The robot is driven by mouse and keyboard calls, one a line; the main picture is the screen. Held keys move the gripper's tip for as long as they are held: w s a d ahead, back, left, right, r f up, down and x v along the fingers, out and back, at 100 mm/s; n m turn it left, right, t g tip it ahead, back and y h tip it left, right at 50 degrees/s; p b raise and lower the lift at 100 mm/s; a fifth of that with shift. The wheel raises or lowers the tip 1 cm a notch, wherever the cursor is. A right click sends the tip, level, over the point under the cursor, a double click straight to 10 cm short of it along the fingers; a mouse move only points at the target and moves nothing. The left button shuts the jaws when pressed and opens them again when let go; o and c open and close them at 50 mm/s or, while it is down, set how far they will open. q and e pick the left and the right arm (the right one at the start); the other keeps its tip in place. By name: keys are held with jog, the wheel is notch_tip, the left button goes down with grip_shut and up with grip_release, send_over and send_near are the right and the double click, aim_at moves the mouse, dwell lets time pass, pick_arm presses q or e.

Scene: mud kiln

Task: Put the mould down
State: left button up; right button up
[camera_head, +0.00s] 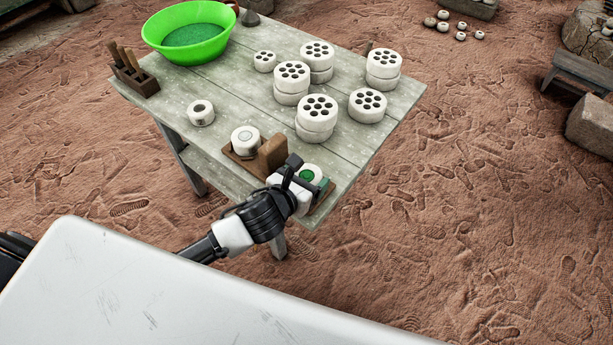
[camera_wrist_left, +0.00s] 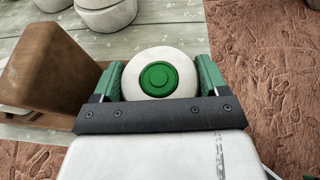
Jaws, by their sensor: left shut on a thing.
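The mould is a round white piece with a green disc in its top (camera_head: 307,172); it also shows in the left wrist view (camera_wrist_left: 158,77). My left gripper (camera_head: 304,178) is shut on it, with a green finger pad on each side in the wrist view. My right gripper is not in view.
A brown wooden block (camera_head: 271,154) stands just left of the mould, with another white round piece (camera_head: 245,138) beyond it. A single white piece (camera_head: 201,112), several white pieces with holes (camera_head: 317,112), a green basin (camera_head: 190,32) and a tool holder (camera_head: 139,82) share the table.

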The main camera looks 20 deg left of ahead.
pick_arm(q)
jog(key=o, duration=1.1)
jog(key=shift+s+a+f, duration=0.1)
jog(key=shift+s+f, duration=0.1)
jog(key=shift+f, duration=0.3)
jog(key=shift+s+a+f, duration=0.1)
jog(key=shift+s+f, duration=0.1)
jog(key=shift+f, duration=0.3)
jog(key=shift+c, duration=0.2)
jog(key=shift+d, duration=0.1)
jog(key=shift+r, duration=0.45)
jog(key=r+v, duration=0.1)
jog(key=v, duration=1)
jog(key=shift+r+p, duration=0.2)
jog(key=shift+p, duration=0.25)
